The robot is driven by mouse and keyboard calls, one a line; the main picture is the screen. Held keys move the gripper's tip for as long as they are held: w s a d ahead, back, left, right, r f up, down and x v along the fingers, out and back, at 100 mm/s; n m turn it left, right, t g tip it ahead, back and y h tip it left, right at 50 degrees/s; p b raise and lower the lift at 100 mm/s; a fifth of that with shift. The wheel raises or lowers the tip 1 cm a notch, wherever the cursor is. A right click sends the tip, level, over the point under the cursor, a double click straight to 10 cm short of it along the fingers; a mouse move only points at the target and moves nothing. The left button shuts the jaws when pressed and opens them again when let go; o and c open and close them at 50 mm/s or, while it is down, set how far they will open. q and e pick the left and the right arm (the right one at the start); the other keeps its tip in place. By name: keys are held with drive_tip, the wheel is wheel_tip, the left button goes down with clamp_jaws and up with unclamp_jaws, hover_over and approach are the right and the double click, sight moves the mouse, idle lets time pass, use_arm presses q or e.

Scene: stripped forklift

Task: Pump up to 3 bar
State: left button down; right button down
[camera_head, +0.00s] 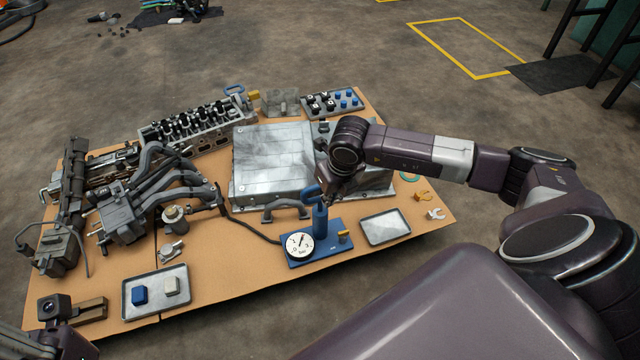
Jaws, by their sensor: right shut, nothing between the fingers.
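The hand pump stands on a blue base (330,250) near the front middle of the cardboard-covered surface. Its upright blue cylinder (320,218) has a blue loop handle (312,190) on top. A round white gauge (299,246) sits on the left of the base; its needle points roughly up and right, but the value is too small to read. A dark hose (250,229) runs from the pump to the left. My right gripper (325,192) is shut and empty, close beside the handle; I cannot tell if it touches. My left arm shows only partly at the lower left corner; its fingers are unclear.
A large grey metal box (272,160) stands just behind the pump. An empty tray (386,227) lies to its right. Engine parts (150,195) crowd the left. A tray (156,304) with a blue and a pale block lies front left. The front middle cardboard is clear.

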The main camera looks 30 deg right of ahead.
drive_tip(key=v, duration=1.2)
idle(1.6)
drive_tip(key=w, duration=0.2)
drive_tip(key=w+f, duration=0.1)
drive_tip(key=w, duration=0.1)
drive_tip(key=shift+w+p, duration=0.15)
drive_tip(key=shift+p, duration=0.25)
drive_tip(key=shift+f, duration=0.15)
